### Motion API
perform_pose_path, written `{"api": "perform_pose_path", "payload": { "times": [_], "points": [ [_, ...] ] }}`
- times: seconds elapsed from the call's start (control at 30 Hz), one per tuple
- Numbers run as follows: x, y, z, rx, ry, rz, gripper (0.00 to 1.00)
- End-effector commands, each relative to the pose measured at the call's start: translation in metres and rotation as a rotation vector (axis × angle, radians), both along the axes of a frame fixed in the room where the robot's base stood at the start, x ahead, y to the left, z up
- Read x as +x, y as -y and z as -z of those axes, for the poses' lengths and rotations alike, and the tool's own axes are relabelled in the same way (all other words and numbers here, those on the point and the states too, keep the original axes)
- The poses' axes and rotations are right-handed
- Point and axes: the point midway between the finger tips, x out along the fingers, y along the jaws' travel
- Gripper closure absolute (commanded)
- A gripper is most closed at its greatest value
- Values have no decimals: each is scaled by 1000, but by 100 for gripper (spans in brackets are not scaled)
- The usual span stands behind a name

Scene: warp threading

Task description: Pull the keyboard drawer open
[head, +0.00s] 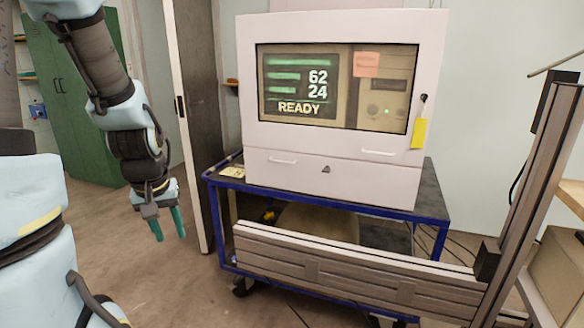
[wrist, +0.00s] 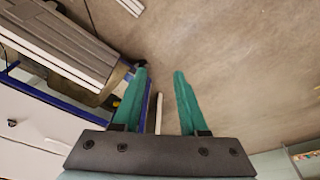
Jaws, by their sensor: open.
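The keyboard drawer (head: 350,184) is the pale front panel low on the white computer cabinet (head: 340,25). It looks shut, flush with the cabinet face. A white bar handle (head: 282,161) is on its left part, and a small dark lock (head: 325,169) sits near its middle. My gripper (head: 167,229) is open and empty, pointing down, left of the cabinet and apart from it. In the wrist view, my gripper (wrist: 160,75) has two green fingers spread over bare floor. Part of the pale drawer front (wrist: 30,125) shows at lower left there.
The cabinet stands on a blue-framed cart (head: 230,186) with wheels. A grey slatted beam (head: 350,275) crosses in front of the cart, below the drawer, joining an upright post (head: 535,190) at right. An open door (head: 187,110) stands behind my arm. Floor left of the cart is clear.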

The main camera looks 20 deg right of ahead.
Motion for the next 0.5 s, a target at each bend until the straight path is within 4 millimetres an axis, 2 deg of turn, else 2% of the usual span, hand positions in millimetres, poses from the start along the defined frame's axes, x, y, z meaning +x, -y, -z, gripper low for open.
{"api": "perform_pose_path", "payload": {
  "times": [0.03, 0.1, 0.17, 0.3, 0.5],
  "points": [
    [21, 18, 12, -30, 20, 2, 58],
    [51, 47, 25, -91, 63, -1, 58],
    [74, 75, 35, -155, 97, -8, 58],
    [120, 144, 55, -347, 159, -53, 58],
    [176, 238, 62, -692, 220, -192, 58]
  ]
}}
